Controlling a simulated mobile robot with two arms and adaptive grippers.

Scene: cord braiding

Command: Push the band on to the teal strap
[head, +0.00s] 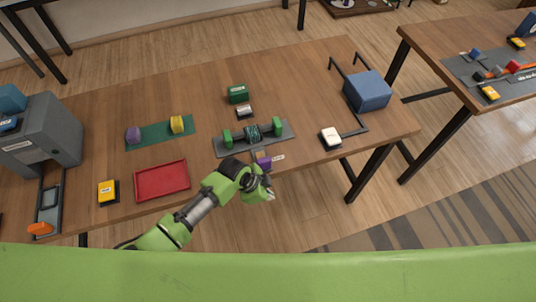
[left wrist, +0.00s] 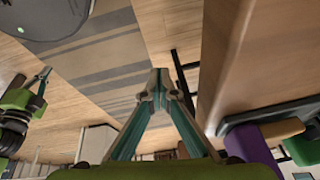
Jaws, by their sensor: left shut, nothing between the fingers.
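A grey fixture plate (head: 278,144) on the table has two green blocks, with a dark teal corded piece (head: 252,132) between them. I cannot tell the band apart from the strap at this size. A purple block (head: 264,162) with a yellowish top sits at the plate's front, by the table edge. It also shows in the left wrist view (left wrist: 252,147). My left gripper (head: 270,196) is shut and empty, just off the front edge, apart from the purple block. Its fingertips meet in the left wrist view (left wrist: 159,80). My right gripper (left wrist: 42,75) shows small there; its opening is unclear.
A red tray (head: 162,181), a yellow-topped box (head: 108,192) and a green mat (head: 158,142) lie left of the fixture. A green box (head: 238,93) stands behind it. A white-topped box (head: 330,138) and a blue block (head: 368,90) stand right. Bare table lies between.

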